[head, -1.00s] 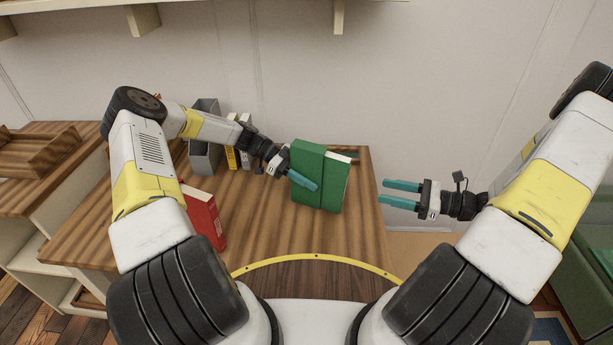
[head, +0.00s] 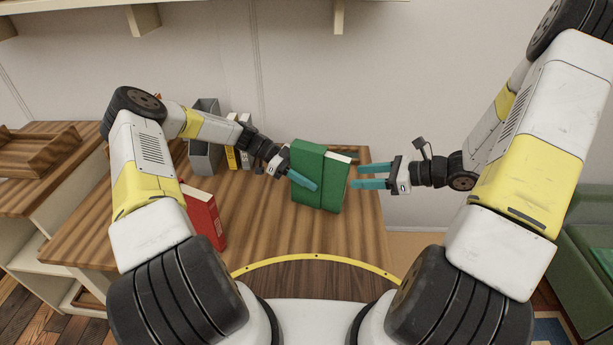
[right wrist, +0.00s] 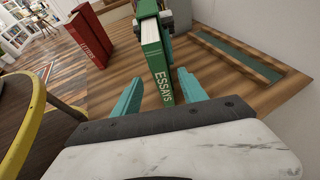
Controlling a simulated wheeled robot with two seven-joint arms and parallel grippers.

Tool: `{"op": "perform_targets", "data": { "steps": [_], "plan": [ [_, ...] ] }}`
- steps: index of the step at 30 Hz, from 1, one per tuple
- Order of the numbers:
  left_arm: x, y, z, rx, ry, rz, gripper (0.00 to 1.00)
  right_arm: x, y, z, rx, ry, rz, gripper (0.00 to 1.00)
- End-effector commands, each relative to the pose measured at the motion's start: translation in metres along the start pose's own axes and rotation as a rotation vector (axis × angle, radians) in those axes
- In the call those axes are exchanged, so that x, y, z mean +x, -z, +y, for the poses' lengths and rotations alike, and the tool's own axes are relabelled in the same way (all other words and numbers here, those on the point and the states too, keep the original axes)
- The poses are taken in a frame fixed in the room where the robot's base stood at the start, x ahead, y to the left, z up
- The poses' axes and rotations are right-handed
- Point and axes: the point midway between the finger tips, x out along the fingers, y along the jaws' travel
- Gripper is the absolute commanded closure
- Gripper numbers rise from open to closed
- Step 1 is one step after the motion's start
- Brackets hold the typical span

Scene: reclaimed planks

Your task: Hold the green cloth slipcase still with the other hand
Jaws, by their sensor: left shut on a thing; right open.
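The green cloth slipcase (head: 307,159) stands upright on the plank desk. A green book (head: 335,182) with a pale page block sticks out of its right side. In the right wrist view the book (right wrist: 154,62) shows its spine marked ESSAYS, and part of the slipcase (right wrist: 147,8) shows behind it. My left gripper (head: 303,180) is shut on the slipcase from the left, with one teal finger across its front face; the other finger is mostly hidden behind it. My right gripper (head: 372,176) is open and empty, just right of the book, its fingers pointing at it.
A red book (head: 205,217) stands at the desk's left front. A grey file holder (head: 204,140), a yellow book (head: 232,157) and a white book (head: 246,130) stand at the back. A shallow tray (right wrist: 240,55) lies near the wall. The desk (head: 352,228) is clear in front of the slipcase.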

Motion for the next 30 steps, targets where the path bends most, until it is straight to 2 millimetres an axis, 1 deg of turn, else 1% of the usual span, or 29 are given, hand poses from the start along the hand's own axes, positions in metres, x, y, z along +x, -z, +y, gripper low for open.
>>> {"op": "perform_targets", "data": {
  "steps": [1, 6, 12, 18, 25, 26, 30],
  "plan": [
    [0.0, -0.001, 0.0, -0.001, 0.0, -0.001, 1.0, 0.009, 0.0, 0.001, 0.001, -0.004, -0.001, 0.5],
    [0.0, -0.001, 0.0, -0.001, 0.0, -0.001, 1.0, 0.033, 0.0, 0.001, 0.001, -0.003, -0.001, 0.5],
    [0.0, -0.001, 0.0, -0.001, 0.0, -0.001, 1.0, 0.052, 0.0, 0.0, 0.0, -0.002, -0.001, 0.5],
    [0.0, -0.001, 0.0, -0.001, 0.0, -0.001, 1.0, 0.06, 0.0, 0.0, 0.0, -0.001, -0.001, 0.5],
    [0.0, -0.001, 0.0, -0.001, 0.0, -0.001, 1.0, 0.06, 0.0, 0.0, 0.0, -0.001, -0.001, 0.5],
    [0.0, -0.001, 0.0, -0.001, 0.0, -0.001, 1.0, 0.06, 0.0, 0.0, 0.0, -0.001, -0.001, 0.52],
    [0.0, -0.001, 0.0, -0.001, 0.0, -0.001, 1.0, 0.06, 0.0, 0.0, 0.0, 0.0, -0.001, 0.79]
  ]
}}
